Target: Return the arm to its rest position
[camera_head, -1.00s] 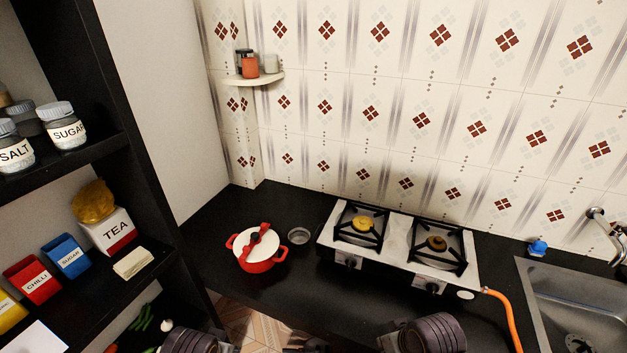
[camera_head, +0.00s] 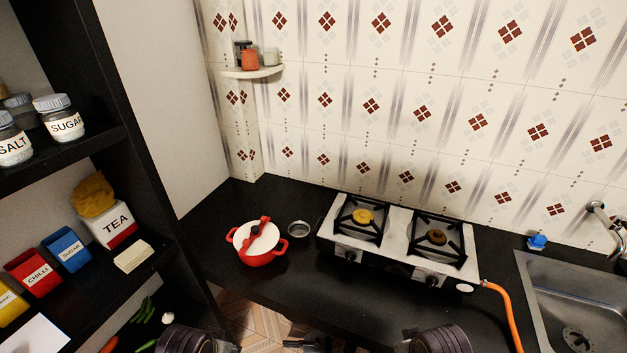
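Parts of my two arms show at the bottom edge. My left arm's dark, ribbed joint (camera_head: 188,341) is at the lower left, and my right arm's similar joint (camera_head: 440,340) is at the lower centre-right. A small dark piece (camera_head: 308,342) shows between them at the bottom edge; I cannot tell clearly whether it is a gripper. Neither gripper's fingertips can be made out. Both arm parts are in front of the counter (camera_head: 330,290), apart from the things on it.
A red pot with a white lid (camera_head: 258,241) and a small metal bowl (camera_head: 298,229) stand left of the two-burner stove (camera_head: 398,240). An orange hose (camera_head: 503,310) runs beside the sink (camera_head: 575,300). A dark shelf (camera_head: 150,262) with jars and boxes stands at the left.

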